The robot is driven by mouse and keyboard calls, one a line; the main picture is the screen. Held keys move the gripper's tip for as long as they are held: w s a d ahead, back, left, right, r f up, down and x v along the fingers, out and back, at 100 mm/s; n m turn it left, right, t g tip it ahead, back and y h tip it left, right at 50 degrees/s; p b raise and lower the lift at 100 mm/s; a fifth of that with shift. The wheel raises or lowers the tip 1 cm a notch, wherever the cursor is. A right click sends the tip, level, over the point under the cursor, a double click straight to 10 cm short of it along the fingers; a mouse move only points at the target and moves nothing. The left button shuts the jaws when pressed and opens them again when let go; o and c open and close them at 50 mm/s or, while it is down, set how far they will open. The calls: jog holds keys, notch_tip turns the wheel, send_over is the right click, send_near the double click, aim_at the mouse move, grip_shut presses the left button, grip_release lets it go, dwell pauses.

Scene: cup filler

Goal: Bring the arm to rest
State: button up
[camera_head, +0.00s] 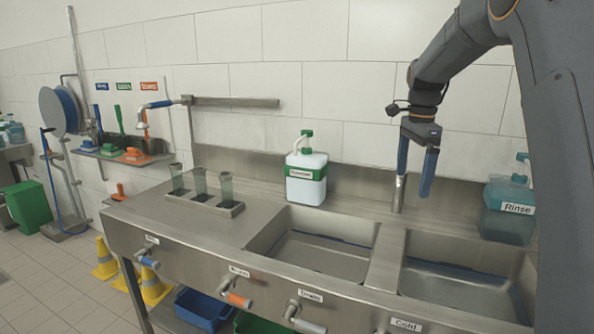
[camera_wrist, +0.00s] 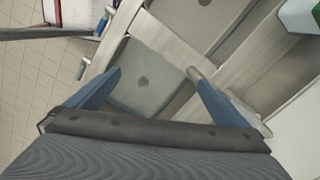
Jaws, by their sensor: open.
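My arm reaches in from the upper right of the head view. My gripper (camera_head: 413,183) points down, with its two blue fingers spread apart and nothing seen held between them. It hangs above the back of the sink counter (camera_head: 386,253), by a short metal post (camera_head: 399,193) at the back edge. In the head view one finger overlaps the top of the post; I cannot tell whether they touch. In the wrist view both blue fingers of my gripper (camera_wrist: 156,75) show open, with a sink basin far below and empty space between them.
A white-and-green dispenser (camera_head: 306,172) stands behind the left basin (camera_head: 315,255). A teal Rinse container (camera_head: 510,203) stands at the right. Tall cups (camera_head: 200,184) sit in a holder at left. A wall pipe (camera_head: 236,102) runs above. The right basin (camera_head: 462,280) looks empty.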

jog(key=s+a+f+n, duration=0.3)
jog(key=s+f+n, duration=0.2)
jog(key=s, duration=0.5)
jog(key=s+a+f+n, duration=0.4)
jog(key=s+f+n, duration=0.2)
jog(key=s, duration=0.4)
jog(key=s+a+f+n+t+b, duration=0.1)
jog(key=s+a+f+n, duration=0.3)
jog(key=s, duration=0.6)
notch_tip(320, 180, down, 4)
jog(key=shift+r+n, duration=0.15)
jog(key=shift+n, duration=0.95)
jog(key=shift+a, duration=0.1)
